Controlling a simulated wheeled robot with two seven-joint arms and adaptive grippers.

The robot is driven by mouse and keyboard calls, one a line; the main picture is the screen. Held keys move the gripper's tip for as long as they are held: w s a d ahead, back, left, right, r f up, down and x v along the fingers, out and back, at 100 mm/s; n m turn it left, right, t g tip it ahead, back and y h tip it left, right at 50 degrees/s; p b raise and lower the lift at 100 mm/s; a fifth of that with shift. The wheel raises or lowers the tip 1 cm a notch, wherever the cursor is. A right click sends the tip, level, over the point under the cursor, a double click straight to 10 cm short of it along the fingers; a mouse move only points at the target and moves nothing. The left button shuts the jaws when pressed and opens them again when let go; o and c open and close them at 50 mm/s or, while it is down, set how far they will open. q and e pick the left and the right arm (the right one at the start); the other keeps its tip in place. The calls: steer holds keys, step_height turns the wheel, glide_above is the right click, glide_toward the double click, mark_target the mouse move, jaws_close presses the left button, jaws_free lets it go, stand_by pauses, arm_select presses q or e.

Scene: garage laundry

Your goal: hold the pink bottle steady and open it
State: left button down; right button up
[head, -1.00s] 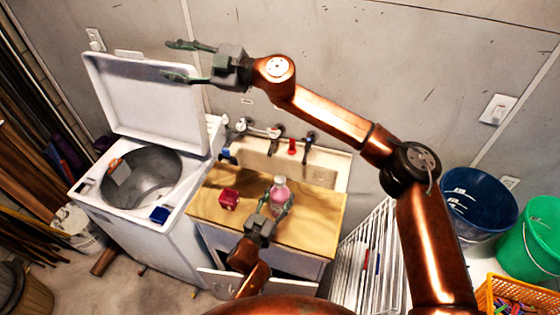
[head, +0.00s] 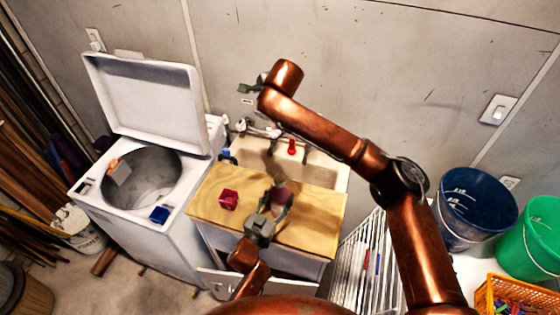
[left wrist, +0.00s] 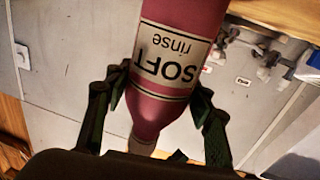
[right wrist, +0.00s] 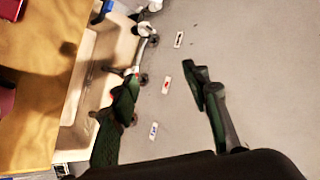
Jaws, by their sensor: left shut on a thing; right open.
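The pink bottle (head: 279,184) stands on the wooden counter in front of the sink. In the left wrist view the bottle (left wrist: 180,50) shows a label reading "SOFT rinse", upside down, and narrows towards the picture's bottom. My left gripper (head: 279,203) is shut on the bottle, a green finger on each side. My right gripper (head: 245,89) is up behind the counter, apart from the bottle. In the right wrist view the right gripper (right wrist: 160,85) is open and empty, with the sink and wall beyond it. The bottle's cap cannot be made out clearly.
A dark red box (head: 228,200) sits on the wooden counter (head: 310,225), left of the bottle. The sink (head: 315,168) with taps lies behind. An open washing machine (head: 150,225) stands left. A white rack (head: 368,260), a blue bucket (head: 475,215) and a green bucket (head: 530,245) are right.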

steer(key=s+d+f+m+g+h, duration=0.25)
steer(key=s+f+g, duration=0.25)
steer(key=s+f, duration=0.35)
steer(key=m+g, duration=0.1)
steer(key=g, duration=0.3)
glide_above(280, 178)
step_height(280, 178, down, 2)
steer(key=shift+h, duration=0.45)
steer(key=shift+s+f+m, duration=0.1)
steer(key=shift+f+m, duration=0.15)
steer(key=shift+f, duration=3.65)
steer(key=shift+c, duration=0.2)
